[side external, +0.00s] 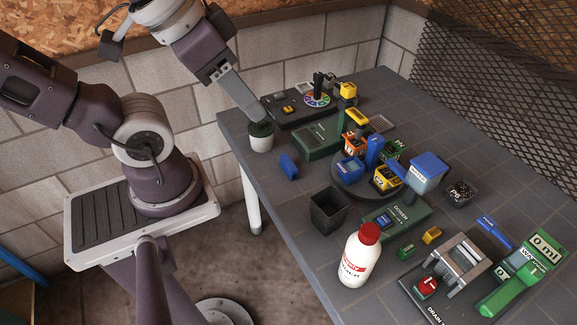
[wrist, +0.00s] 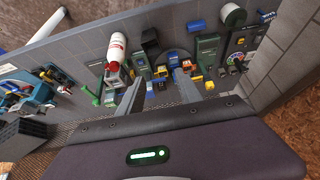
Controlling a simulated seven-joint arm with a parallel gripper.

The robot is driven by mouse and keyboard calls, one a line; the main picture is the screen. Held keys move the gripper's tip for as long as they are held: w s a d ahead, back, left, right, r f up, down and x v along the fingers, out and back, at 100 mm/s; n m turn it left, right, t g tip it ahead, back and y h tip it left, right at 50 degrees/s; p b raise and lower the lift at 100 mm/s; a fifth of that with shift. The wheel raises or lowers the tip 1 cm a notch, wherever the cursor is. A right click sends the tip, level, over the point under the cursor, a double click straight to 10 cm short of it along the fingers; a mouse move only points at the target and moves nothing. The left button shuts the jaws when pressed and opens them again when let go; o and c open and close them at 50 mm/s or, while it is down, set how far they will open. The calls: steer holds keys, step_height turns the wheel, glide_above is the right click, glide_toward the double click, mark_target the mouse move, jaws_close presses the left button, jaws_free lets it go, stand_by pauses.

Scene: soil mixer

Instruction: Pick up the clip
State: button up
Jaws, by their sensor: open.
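No object is plainly marked as the clip, and I cannot tell which small part it is. Small loose pieces on the table include a blue piece (side external: 288,167) near the left edge, a yellow piece (side external: 431,235), a green piece (side external: 406,250) and a long blue piece (side external: 495,233) at the right. The near-left blue piece also shows there (wrist: 196,25).
A red-capped white bottle (side external: 358,262) and an open black bin (side external: 329,209) stand at the front. A round platform (side external: 350,190) with several small bins is central. A green device (side external: 520,275) and grey drain stand (side external: 462,258) are at right. Wall and mesh border the table.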

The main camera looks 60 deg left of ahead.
steer(key=m+g, duration=0.6)
steer(key=m, duration=1.2)
glide_above(289, 162)
steer(key=f, duration=3)
steer(key=shift+d+f, duration=0.1)
steer(key=shift+d, duration=0.3)
steer(key=f, duration=0.7)
steer(key=shift+a, duration=0.4)
steer(key=shift+r, duration=0.1)
jaws_close()
